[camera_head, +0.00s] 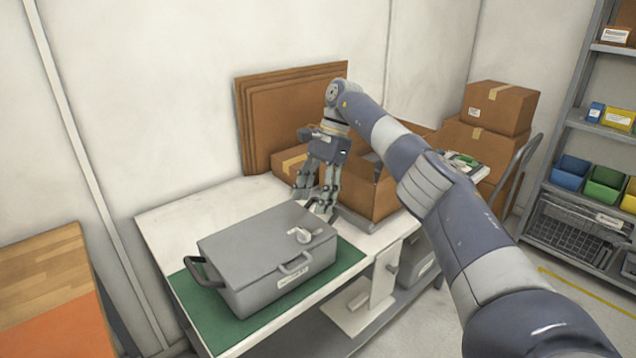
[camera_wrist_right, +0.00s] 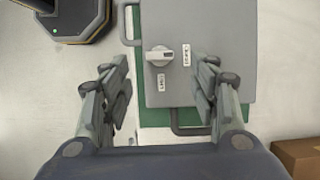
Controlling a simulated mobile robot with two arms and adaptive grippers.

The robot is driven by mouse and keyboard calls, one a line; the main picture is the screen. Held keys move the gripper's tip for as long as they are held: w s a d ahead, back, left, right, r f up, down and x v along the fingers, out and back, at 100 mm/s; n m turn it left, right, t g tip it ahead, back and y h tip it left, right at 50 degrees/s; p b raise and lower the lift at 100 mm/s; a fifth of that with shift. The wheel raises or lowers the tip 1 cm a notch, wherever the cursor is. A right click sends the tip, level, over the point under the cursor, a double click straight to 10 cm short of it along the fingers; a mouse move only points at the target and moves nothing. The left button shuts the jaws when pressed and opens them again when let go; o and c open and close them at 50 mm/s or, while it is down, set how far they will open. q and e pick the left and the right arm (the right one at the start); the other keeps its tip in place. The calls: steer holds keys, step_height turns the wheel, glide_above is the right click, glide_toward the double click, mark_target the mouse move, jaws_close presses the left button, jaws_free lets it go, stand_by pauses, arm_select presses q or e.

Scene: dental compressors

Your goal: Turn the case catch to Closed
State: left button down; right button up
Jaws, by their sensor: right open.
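The grey case (camera_head: 262,258) lies shut on a green mat (camera_head: 348,256) on the white table. Its catch (camera_head: 301,235) is a light knob on the lid, near the end by my right gripper. My right gripper (camera_head: 318,206) is open and empty, above and beyond that end of the case, apart from the catch. In the right wrist view its fingers (camera_wrist_right: 162,95) stand on either side, short of the catch. My left gripper is not in view.
An open cardboard box (camera_head: 368,195) stands on the table close beside my right gripper. Flat cardboard sheets (camera_head: 290,112) lean on the wall behind. The case has black (camera_head: 203,272) and grey (camera_head: 295,265) handles.

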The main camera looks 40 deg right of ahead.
steer(key=shift+v, duration=2.1)
